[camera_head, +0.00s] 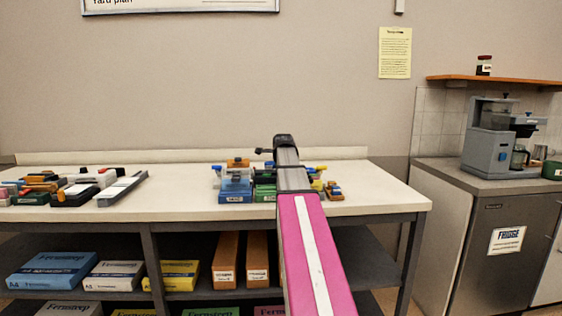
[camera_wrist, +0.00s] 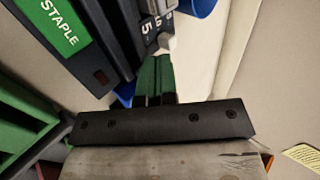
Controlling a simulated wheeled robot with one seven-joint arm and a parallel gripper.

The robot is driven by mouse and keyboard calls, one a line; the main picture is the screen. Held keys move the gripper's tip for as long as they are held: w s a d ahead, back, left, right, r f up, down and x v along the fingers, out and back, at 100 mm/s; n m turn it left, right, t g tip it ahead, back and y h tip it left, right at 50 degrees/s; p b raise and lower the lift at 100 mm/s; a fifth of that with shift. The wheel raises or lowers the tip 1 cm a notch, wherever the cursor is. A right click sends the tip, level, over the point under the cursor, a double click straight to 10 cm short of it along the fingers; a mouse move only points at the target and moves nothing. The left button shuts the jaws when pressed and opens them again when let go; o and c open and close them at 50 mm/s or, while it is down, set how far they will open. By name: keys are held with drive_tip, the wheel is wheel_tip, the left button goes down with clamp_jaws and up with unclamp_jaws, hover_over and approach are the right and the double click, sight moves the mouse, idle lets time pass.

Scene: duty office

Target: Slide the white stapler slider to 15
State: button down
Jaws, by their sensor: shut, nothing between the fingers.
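In the wrist view, a dark device with a green label reading STAPLE (camera_wrist: 58,28) fills the upper left. Beside it is a dark number scale (camera_wrist: 147,27) with a 5 legible, and a pale grey piece (camera_wrist: 160,6) at the top edge, cut off by the frame. I cannot tell whether that piece is the white slider, and no 15 is legible. My gripper (camera_wrist: 154,72) has its green fingers shut together and empty, close below the scale; contact cannot be told. In the head view my arm reaches over the table and hides the fingertips.
The white table (camera_head: 190,184) carries several colourful devices (camera_head: 236,183) around my wrist and a cluster of dark and white ones (camera_head: 90,191) at left. Boxes fill the shelf below. A coffee machine (camera_head: 490,140) stands at right. Bare table lies between the clusters.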

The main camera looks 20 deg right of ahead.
drive_tip(key=shift+x, duration=1.25)
drive_tip(key=shift+w, duration=0.1)
drive_tip(key=shift+w+d, duration=0.2)
drive_tip(key=shift+w, duration=0.4)
drive_tip(key=shift+w+d, duration=0.2)
drive_tip(key=shift+w, duration=0.4)
drive_tip(key=shift+r, duration=0.15)
